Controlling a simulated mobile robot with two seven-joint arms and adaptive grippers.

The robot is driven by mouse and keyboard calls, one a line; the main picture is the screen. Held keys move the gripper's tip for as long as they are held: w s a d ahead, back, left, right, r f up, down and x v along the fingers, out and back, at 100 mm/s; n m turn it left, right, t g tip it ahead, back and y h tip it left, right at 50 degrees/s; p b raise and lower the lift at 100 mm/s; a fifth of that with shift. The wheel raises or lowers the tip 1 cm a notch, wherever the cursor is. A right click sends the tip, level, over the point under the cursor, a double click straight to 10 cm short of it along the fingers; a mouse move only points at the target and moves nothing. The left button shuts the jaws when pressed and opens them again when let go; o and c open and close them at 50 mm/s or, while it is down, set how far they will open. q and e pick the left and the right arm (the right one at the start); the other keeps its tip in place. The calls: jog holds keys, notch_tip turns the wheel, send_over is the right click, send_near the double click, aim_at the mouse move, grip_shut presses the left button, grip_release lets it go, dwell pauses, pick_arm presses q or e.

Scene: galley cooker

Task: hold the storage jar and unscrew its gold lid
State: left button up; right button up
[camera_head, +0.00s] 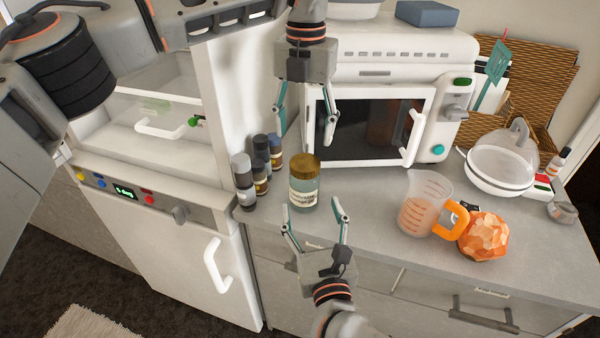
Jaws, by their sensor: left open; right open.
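The storage jar (304,193) stands upright on the counter, a pale teal glass body with a white label. Its gold lid (304,166) is on top. My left gripper (304,140) is above and just behind the lid, pointing down, with its fingers open and apart. My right gripper (312,222) is in front of the jar, pointing towards it, open, with its fingertips near the jar's lower front. I see nothing between either pair of fingers, though exact contact with the jar cannot be told.
Several small bottles (245,185) stand close left of the jar. A white microwave (375,125) is behind it. A measuring jug (425,205) and an orange faceted object (484,236) stand to the right. The counter between jar and jug is clear.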

aim_at(307, 197)
pick_arm(q)
jog(key=shift+r, duration=0.15)
pick_arm(e)
jog(key=shift+w+a+f, duration=0.15)
jog(key=shift+f, duration=0.05)
pick_arm(q)
jog(key=shift+s+d+r, duration=0.1)
jog(key=shift+s, duration=0.05)
pick_arm(e)
jog(key=shift+w, duration=0.15)
pick_arm(q)
jog(key=shift+s, duration=0.1)
pick_arm(e)
jog(key=shift+w+a, duration=0.2)
jog(key=shift+w, duration=0.9)
jog(key=shift+w+a, duration=0.2)
jog(key=shift+w, duration=0.95)
jog(key=shift+w+a, duration=0.2)
jog(key=shift+w, duration=0.9)
